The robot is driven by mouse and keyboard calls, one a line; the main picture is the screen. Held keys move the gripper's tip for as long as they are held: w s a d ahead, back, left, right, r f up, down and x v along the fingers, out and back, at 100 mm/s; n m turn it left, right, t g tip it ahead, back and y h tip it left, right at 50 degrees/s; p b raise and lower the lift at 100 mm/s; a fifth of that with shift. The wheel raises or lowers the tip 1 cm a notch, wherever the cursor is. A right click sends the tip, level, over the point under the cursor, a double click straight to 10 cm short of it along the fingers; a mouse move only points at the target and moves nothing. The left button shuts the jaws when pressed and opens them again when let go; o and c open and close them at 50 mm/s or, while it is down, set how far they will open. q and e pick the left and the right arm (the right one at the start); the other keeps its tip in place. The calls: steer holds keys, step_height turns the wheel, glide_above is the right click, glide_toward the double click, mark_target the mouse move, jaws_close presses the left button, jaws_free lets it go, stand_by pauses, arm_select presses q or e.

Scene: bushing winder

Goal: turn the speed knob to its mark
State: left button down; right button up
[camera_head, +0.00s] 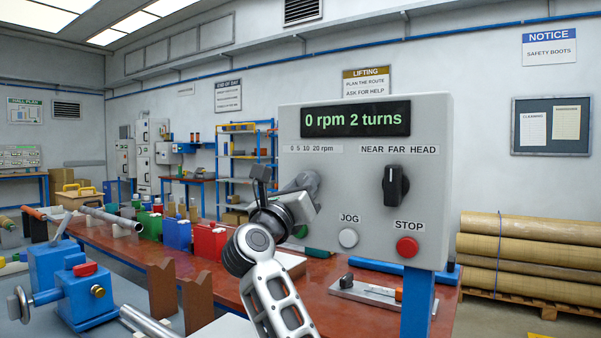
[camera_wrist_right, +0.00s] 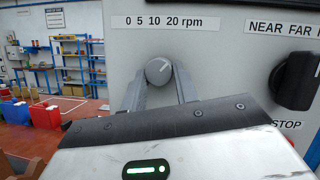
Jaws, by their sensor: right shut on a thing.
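The grey control box (camera_head: 335,225) stands in front of me. Its display (camera_head: 356,119) reads "0 rpm 2 turns". The speed knob (camera_wrist_right: 158,70) is a small grey round knob with a light pointer line, below the "0 5 10 20 rpm" label (camera_wrist_right: 165,22). The line points up and to the right. My right gripper (camera_wrist_right: 160,83) is shut on the knob, with one finger on each side. In the head view my right gripper (camera_head: 305,188) covers most of the knob. My left gripper is in neither view.
Right of the knob are the black selector (camera_head: 395,186), the white JOG button (camera_head: 348,238) and the red STOP button (camera_head: 407,247). Below is a red-brown bench (camera_head: 240,275) with coloured bins (camera_head: 210,240). A blue vise-like device (camera_head: 85,290) stands at lower left.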

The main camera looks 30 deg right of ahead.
steer(key=shift+r+n+t+y+p, duration=0.3)
steer(key=shift+n+p, duration=0.5)
steer(key=n+y+p, duration=0.1)
steer(key=n+p, duration=0.1)
steer(key=p, duration=0.1)
steer(key=shift+s+n+t, duration=0.1)
steer(key=shift+n+t, duration=0.2)
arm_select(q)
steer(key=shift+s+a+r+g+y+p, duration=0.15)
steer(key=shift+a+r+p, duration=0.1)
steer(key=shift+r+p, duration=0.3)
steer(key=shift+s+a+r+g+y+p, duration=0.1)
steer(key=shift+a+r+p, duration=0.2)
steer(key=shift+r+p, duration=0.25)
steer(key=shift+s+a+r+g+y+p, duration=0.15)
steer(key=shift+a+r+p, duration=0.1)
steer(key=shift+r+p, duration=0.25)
arm_select(e)
steer(key=shift+s+d+f+n+t+y, duration=0.1)
steer(key=shift+n+y, duration=0.35)
steer(key=shift+n, duration=0.65)
steer(key=shift+a+f+n+t+y, duration=0.1)
steer(key=shift+n+y, duration=0.4)
steer(key=shift+n, duration=0.6)
steer(key=shift+s+d+n+t+y, duration=0.1)
steer(key=shift+n+y, duration=0.35)
steer(key=shift+n, duration=0.65)
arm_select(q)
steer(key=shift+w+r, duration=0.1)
